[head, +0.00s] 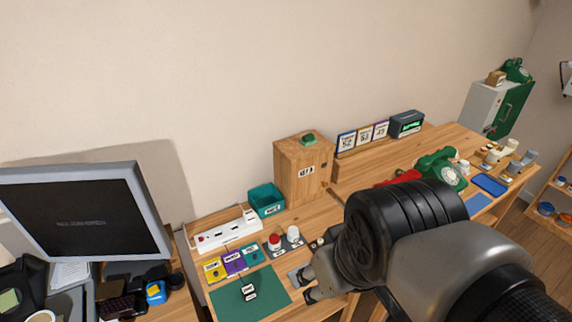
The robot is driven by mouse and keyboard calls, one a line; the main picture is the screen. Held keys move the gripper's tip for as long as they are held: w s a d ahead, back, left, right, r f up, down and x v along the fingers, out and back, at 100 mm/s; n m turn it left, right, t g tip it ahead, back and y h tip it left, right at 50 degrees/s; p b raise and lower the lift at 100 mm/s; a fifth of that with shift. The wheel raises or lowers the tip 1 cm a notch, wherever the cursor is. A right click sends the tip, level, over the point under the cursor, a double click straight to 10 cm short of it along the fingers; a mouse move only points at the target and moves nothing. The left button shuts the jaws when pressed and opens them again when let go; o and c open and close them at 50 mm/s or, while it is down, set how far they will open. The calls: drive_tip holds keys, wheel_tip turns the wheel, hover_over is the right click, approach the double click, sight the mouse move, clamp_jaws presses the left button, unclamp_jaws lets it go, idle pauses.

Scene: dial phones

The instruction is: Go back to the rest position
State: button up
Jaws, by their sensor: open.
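My gripper (304,285) is at the end of my arm, low in the middle of the head view, over the front edge of the wooden desk (213,281). Its two fingers point left and stand apart, with nothing visible between them. It is just right of the green mat (274,285), where a small black-and-white block (248,291) rests. My arm covers part of the desk on the right. A green dial phone (452,169) stands behind my arm, with a red object (398,178) partly hidden beside it.
A red and a white button (293,231) sit close behind my gripper. A white power strip (228,232), a teal bin (267,200) and a wooden box (291,172) stand further back. A monitor (85,213) is at left. The wall above the desk is clear.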

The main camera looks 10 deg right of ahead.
drive_tip(key=shift+s+d+f+m, duration=0.15)
drive_tip(key=shift+s+m, duration=0.25)
drive_tip(key=shift+s, duration=0.2)
drive_tip(key=shift+s+d+r+m, duration=0.1)
drive_tip(key=shift+s+m, duration=0.3)
drive_tip(key=shift+s, duration=0.15)
drive_tip(key=shift+f, duration=0.1)
drive_tip(key=shift+f+b, duration=0.95)
drive_tip(key=shift+b, duration=0.05)
